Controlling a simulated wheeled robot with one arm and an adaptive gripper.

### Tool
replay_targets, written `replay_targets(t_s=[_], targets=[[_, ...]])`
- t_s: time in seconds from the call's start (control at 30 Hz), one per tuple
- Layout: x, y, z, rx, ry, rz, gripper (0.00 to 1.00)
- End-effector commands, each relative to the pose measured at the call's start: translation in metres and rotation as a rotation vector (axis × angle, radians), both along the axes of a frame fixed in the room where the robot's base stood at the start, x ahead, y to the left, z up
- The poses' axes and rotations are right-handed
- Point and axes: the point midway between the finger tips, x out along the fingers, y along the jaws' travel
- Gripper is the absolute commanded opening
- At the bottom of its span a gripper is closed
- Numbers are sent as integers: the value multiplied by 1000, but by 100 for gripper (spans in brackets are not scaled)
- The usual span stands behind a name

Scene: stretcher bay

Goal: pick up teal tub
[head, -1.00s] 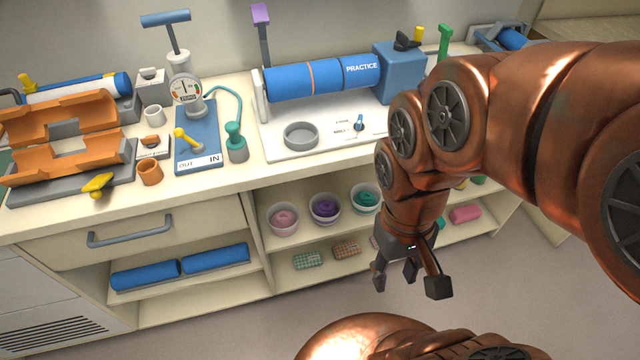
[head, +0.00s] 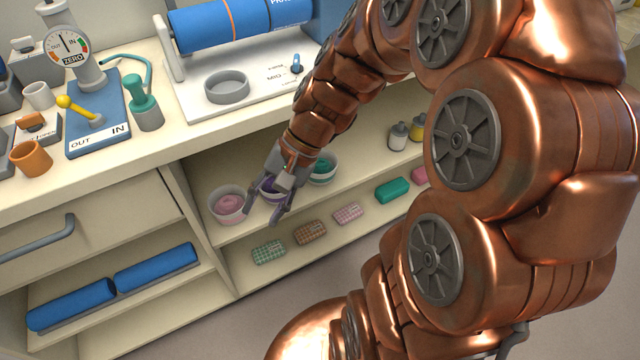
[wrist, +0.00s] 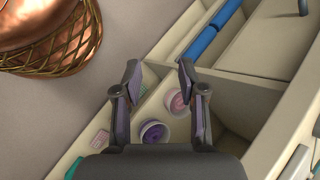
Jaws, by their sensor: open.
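The teal tub (head: 322,169) is a white tub with teal contents on the upper open shelf, the rightmost of three tubs. I cannot make it out in the wrist view. My gripper (head: 279,207) is open and empty, in front of the purple tub (head: 268,190) and partly hiding it. In the wrist view my open fingers (wrist: 159,82) show, with the purple tub (wrist: 154,131) low between them and the pink tub (wrist: 176,101) beside the right finger. The teal tub is to the right of my gripper in the head view.
The pink tub (head: 228,204) stands at the left of the same shelf, near the divider (head: 195,215). The counter (head: 190,150) overhangs the shelf. Patterned packs (head: 310,233) lie on the shelf below. Two small bottles (head: 398,136) stand further right. Blue rolls (head: 155,268) lie in the left bay.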

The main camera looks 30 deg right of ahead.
Motion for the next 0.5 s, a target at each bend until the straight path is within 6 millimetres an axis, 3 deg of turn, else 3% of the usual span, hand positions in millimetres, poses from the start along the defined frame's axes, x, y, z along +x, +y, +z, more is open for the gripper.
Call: replay_targets(t_s=[0.03,0.27,0.5], targets=[[13,-7,-27,39,4,-65,41],[69,-47,-81,215,12,-352,41],[119,-119,-141,393,3,-669,41]])
